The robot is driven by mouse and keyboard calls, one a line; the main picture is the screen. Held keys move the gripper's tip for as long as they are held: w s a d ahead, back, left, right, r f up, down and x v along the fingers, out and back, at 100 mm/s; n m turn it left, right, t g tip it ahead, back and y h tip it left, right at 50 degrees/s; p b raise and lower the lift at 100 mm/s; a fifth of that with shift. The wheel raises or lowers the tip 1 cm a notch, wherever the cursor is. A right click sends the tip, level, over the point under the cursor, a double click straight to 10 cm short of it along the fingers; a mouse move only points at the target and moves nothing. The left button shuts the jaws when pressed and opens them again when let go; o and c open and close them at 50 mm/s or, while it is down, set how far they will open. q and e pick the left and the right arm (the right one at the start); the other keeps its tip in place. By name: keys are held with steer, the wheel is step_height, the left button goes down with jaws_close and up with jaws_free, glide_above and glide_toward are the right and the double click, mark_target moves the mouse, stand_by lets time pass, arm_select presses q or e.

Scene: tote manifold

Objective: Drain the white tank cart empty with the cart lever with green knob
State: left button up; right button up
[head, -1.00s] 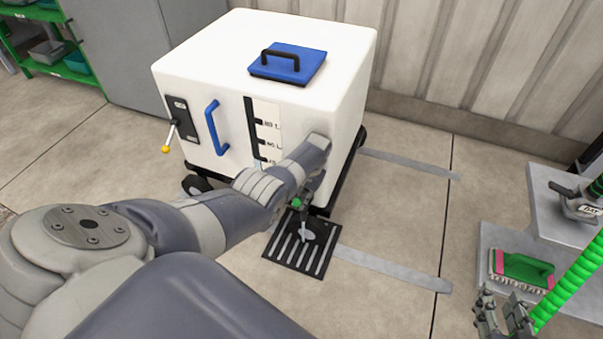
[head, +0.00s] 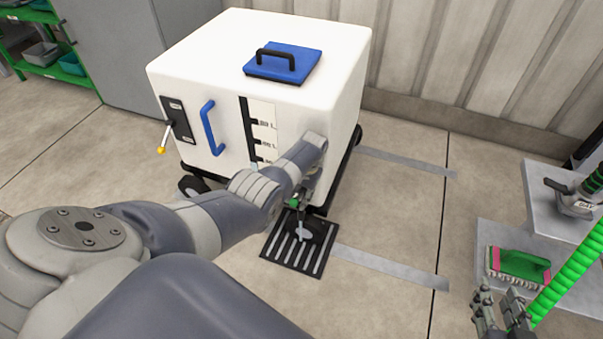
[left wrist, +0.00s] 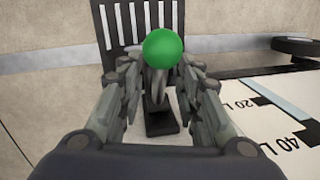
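The white tank cart (head: 205,80) stands at the centre, with a blue lid on top and a dark level gauge (head: 249,125) on its front. The green knob (head: 294,203) of the cart lever is low at the tank's front, above a slotted floor drain (head: 283,252). A pale patch shows on the drain; I cannot tell whether it is liquid. My left gripper (left wrist: 160,90) has its fingers apart on either side of the lever, with the knob (left wrist: 172,48) just beyond the fingertips. My right gripper (head: 502,312) is at the lower right, fingers apart and empty.
A yellow-tipped lever (head: 161,150) and a blue handle (head: 210,130) are on the tank's front. A green hose (head: 570,275) and a green-backed brush (head: 520,265) on a grey stand are at the right. Grey floor strips run right of the cart.

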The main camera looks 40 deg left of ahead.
arm_select(q)
step_height(320, 180, up, 11)
steer(key=w+d, duration=0.1)
steer(key=shift+d+r, duration=0.15)
steer(key=shift+d, duration=0.2)
stand_by(0.6)
